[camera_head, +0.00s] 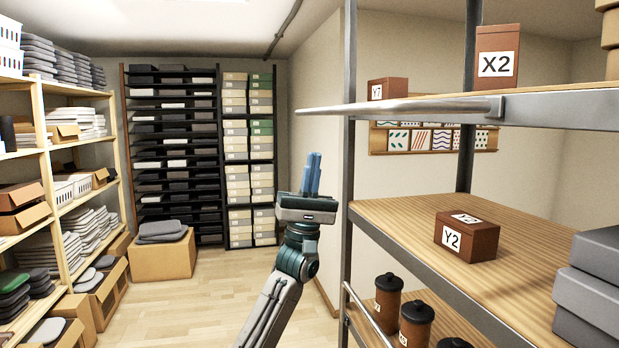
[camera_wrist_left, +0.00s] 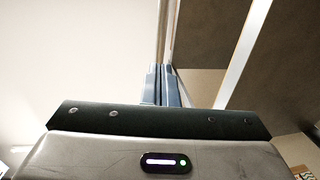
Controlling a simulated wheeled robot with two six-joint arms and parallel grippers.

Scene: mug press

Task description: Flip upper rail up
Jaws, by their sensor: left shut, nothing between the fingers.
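The upper rail (camera_head: 400,106) is a grey metal bar at the top shelf. It juts out level to the left from a bracket on the shelf's front edge, and its left end is free. My left gripper (camera_head: 311,158) points upward with its blue fingers together and empty. In the head picture it is below the rail's free end, apart from it, and left of the shelf post. The closed fingers also show in the left wrist view (camera_wrist_left: 161,86), where I cannot tell which bar is the rail. My right gripper is not in view.
The rack's post (camera_head: 348,150) stands just right of my left gripper. A box marked X2 (camera_head: 497,45) stands on the top shelf (camera_head: 560,108). A box marked Y2 (camera_head: 467,240) is on the middle shelf. Brown canisters (camera_head: 416,325) stand below behind a lower rail (camera_head: 362,312). The aisle floor is clear.

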